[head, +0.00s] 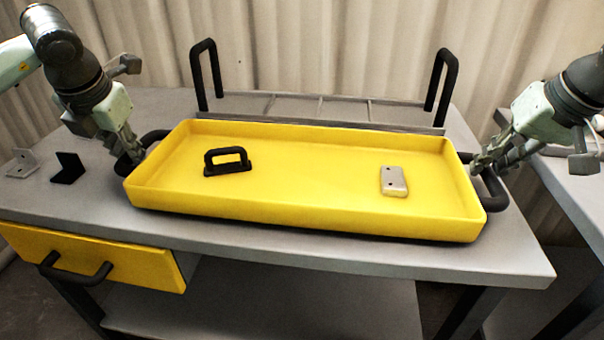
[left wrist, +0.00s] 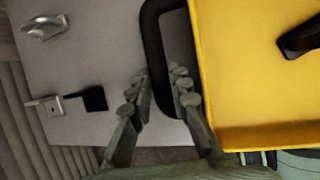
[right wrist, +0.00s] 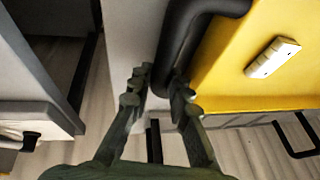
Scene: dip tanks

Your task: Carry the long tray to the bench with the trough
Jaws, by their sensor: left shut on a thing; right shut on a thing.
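The long yellow tray (head: 300,208) is at the bench top with a black loop handle at each end. It holds a black handle-shaped piece (head: 228,163) and a pale metal block (head: 394,181). My left gripper (head: 133,155) is shut on the tray's left handle; its fingers straddle the bar (left wrist: 153,40) in the left wrist view. My right gripper (head: 482,167) is shut on the right handle; its fingers straddle that bar (right wrist: 180,42) in the right wrist view. A dark shadow lies under the tray's front edge; I cannot tell whether it touches the bench. No trough is clearly recognisable.
A grey rack (head: 320,106) with two upright black handles stands behind the tray. A metal bracket (head: 22,163) and a black bracket (head: 68,167) lie on the grey bench (head: 60,207) at left. A yellow drawer (head: 100,262) is below. Another bench (head: 580,185) stands right, across a gap.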

